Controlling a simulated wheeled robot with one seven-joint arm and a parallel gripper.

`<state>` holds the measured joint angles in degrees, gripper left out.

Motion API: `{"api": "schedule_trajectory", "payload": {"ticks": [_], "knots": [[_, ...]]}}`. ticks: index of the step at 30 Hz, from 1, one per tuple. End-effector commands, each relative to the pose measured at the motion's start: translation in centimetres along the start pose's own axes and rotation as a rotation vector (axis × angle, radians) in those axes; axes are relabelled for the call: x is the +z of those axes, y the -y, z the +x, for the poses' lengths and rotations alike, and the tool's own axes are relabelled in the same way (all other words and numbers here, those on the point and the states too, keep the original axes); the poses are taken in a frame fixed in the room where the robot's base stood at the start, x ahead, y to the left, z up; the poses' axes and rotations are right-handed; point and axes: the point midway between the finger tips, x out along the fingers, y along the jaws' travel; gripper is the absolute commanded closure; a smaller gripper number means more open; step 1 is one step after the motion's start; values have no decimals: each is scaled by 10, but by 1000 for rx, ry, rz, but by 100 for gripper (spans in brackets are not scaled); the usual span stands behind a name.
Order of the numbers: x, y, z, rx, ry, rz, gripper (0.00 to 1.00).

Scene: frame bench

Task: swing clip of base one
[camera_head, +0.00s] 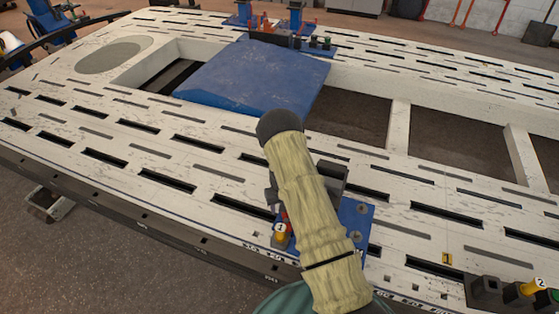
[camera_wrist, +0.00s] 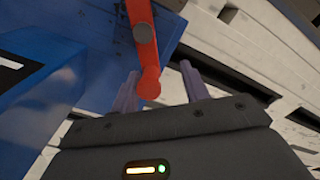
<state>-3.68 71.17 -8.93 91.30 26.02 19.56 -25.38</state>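The base marked 1 has a blue plate (camera_head: 355,217) on the bench, mostly behind my arm in the head view. Its number tag (camera_head: 280,228) sits on a yellow and red part at the left of my arm. In the wrist view an orange-red clip lever (camera_wrist: 144,45) with a round grey pivot comes down from the top over the blue plate (camera_wrist: 105,70). My gripper (camera_wrist: 160,88) is open. Its two fingers stand apart, with the lever's rounded tip between them in the picture; I cannot tell whether they touch it.
The pale slotted bench frame (camera_head: 150,150) has large openings behind my arm. A blue slab (camera_head: 250,78) lies across one. Another fixture (camera_head: 505,290), tagged 2, stands at the lower right. More blue fixtures (camera_head: 285,30) stand at the far edge.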

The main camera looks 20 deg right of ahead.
Motion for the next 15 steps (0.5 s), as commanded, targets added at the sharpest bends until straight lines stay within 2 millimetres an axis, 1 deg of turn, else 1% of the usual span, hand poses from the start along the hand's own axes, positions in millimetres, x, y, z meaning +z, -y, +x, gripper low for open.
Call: {"api": "schedule_trajectory", "payload": {"ticks": [3,15], "knots": [[1,6,0,0,0,-111,55],[9,21,0,0,1,-463,55]]}}
